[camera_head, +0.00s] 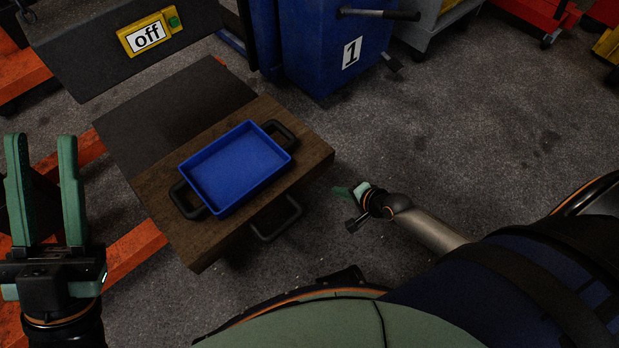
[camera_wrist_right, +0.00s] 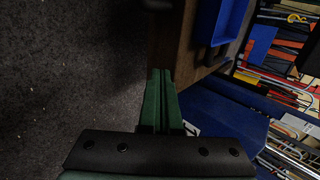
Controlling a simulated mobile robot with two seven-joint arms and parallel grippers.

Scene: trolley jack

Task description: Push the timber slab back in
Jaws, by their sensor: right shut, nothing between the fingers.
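The timber slab (camera_head: 160,190) is a brown wooden board sticking out from under a dark grey top (camera_head: 170,110). A black pull handle (camera_head: 278,220) is on its near right side. A blue tray (camera_head: 238,168) with black handles sits on the slab. My right gripper (camera_head: 345,190) is shut and empty, just right of the slab's right corner. In the right wrist view its green fingers (camera_wrist_right: 160,75) point at the slab's dark edge (camera_wrist_right: 165,40); I cannot tell whether they touch. My left gripper (camera_head: 42,145) is open and empty, left of the slab.
A yellow "off" sign (camera_head: 148,35) with a green button is on a dark panel behind. A blue bin (camera_head: 330,60) marked 1 stands beyond the slab. Orange beams (camera_head: 135,250) run along the floor at left. The grey floor (camera_head: 480,120) at right is clear.

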